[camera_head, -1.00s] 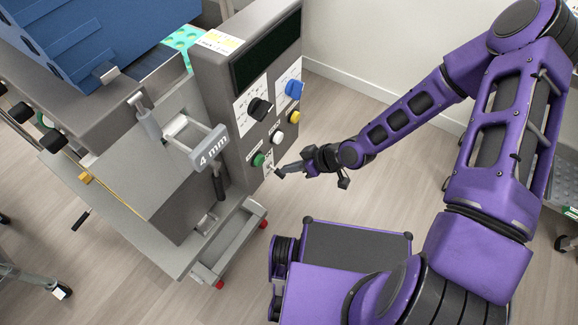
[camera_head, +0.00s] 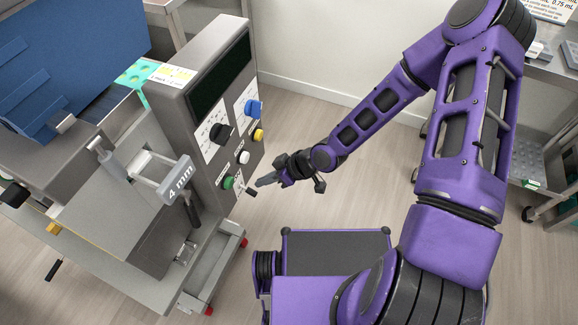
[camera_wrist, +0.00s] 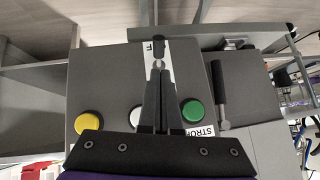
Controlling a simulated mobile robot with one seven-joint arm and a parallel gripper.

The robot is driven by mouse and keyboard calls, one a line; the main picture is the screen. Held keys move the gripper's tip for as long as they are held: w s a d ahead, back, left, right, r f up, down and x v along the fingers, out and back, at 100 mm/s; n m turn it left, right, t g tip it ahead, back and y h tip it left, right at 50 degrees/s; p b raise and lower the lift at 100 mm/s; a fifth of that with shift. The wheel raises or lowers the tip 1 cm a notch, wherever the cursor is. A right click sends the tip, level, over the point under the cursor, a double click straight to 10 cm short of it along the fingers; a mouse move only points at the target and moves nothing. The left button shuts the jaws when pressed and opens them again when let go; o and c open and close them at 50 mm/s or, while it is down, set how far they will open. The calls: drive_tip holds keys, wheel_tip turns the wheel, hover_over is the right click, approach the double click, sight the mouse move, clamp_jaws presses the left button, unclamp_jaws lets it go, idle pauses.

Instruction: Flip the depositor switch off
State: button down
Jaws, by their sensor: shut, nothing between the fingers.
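The depositor's switch is a small toggle on a white label low on the grey control panel (camera_head: 204,148), beside the green button (camera_head: 228,183). In the wrist view the toggle (camera_wrist: 158,43) has a black cap, and part of a letter shows on its label. My gripper (camera_head: 262,183) is in front of the panel's lower part, close to the toggle. Its fingers (camera_wrist: 157,75) are shut and empty, with their tips by the toggle's base. I cannot tell whether they touch it. The label's text is mostly hidden behind the fingers.
A white button (camera_head: 244,157), a yellow button (camera_head: 258,135), a black knob (camera_head: 221,133) and a blue knob (camera_head: 254,108) are on the same panel. A grey handle marked 4 mm (camera_head: 176,183) juts out left of it. The floor right of the machine is clear.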

drive_tip(key=p+v, duration=0.7)
drive_tip(key=v, duration=0.8)
drive_tip(key=shift+d+r, duration=0.2)
drive_tip(key=shift+r, duration=0.05)
drive_tip(key=shift+s, duration=0.1)
